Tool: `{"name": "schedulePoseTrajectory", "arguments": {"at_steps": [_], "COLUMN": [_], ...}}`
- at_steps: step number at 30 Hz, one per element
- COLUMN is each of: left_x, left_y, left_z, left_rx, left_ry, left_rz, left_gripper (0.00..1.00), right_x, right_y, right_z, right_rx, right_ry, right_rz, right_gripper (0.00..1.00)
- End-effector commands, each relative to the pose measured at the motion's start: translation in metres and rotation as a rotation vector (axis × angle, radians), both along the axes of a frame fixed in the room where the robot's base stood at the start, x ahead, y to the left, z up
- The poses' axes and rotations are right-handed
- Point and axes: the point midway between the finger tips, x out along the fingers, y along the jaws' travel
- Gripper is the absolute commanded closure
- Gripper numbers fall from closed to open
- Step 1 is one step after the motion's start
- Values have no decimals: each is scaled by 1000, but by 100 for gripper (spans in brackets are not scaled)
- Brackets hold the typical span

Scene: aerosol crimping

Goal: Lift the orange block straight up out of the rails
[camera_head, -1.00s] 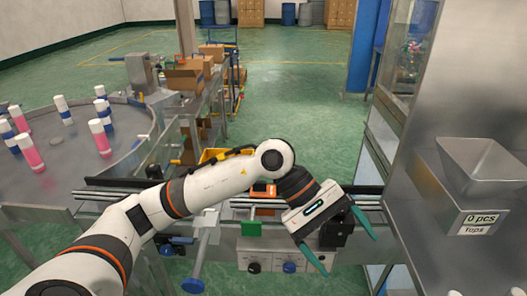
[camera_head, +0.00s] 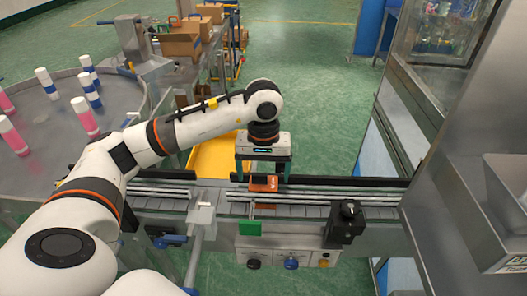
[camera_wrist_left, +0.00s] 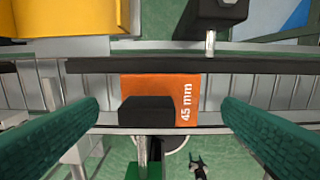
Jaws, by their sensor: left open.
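The orange block (camera_head: 264,184) sits between the rails (camera_head: 315,192) of the conveyor. In the left wrist view the orange block (camera_wrist_left: 160,92) carries the marking "45 mm" and has a black block-shaped part on its near side. My left gripper (camera_head: 263,179) is above it, pointing down. In the left wrist view the green fingers of my left gripper (camera_wrist_left: 157,120) are wide apart, one on each side of the orange block, with a gap on both sides. My right gripper is not in view.
A yellow bin (camera_head: 213,158) stands behind the rails. A green plate (camera_head: 249,228) and a black knob unit (camera_head: 347,222) are at the front of the conveyor. A round table (camera_head: 60,135) with several bottles is at left. A metal machine (camera_head: 480,200) stands at right.

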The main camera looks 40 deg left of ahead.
Motion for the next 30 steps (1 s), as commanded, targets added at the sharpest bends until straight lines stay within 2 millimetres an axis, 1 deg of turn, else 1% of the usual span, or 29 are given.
{"name": "schedulePoseTrajectory", "arguments": {"at_steps": [1, 3, 6, 9, 15, 21, 22, 23, 30], "left_x": [-2, -1, -1, 0, 0, 0, 0, 0, 0], "left_y": [0, 0, 0, -1, 0, 0, 0, 0, 0], "left_z": [-8, -20, -35, -45, -54, -55, -55, -55, -54], "left_rx": [0, -1, -1, -2, -1, -1, -1, -1, -2], "left_ry": [5, 5, 4, 3, 0, -1, -1, 0, -1], "left_rz": [-1, 0, 0, -1, -1, -1, -1, -1, -1], "left_gripper": [11, 11, 11, 11, 11, 11, 13, 17, 57], "right_x": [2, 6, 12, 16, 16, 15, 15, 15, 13], "right_y": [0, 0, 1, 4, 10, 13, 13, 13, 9], "right_z": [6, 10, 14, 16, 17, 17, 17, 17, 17], "right_rx": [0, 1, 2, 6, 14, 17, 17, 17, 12], "right_ry": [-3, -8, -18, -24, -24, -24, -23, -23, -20], "right_rz": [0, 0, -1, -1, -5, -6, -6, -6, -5], "right_gripper": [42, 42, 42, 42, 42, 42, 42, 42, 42]}}
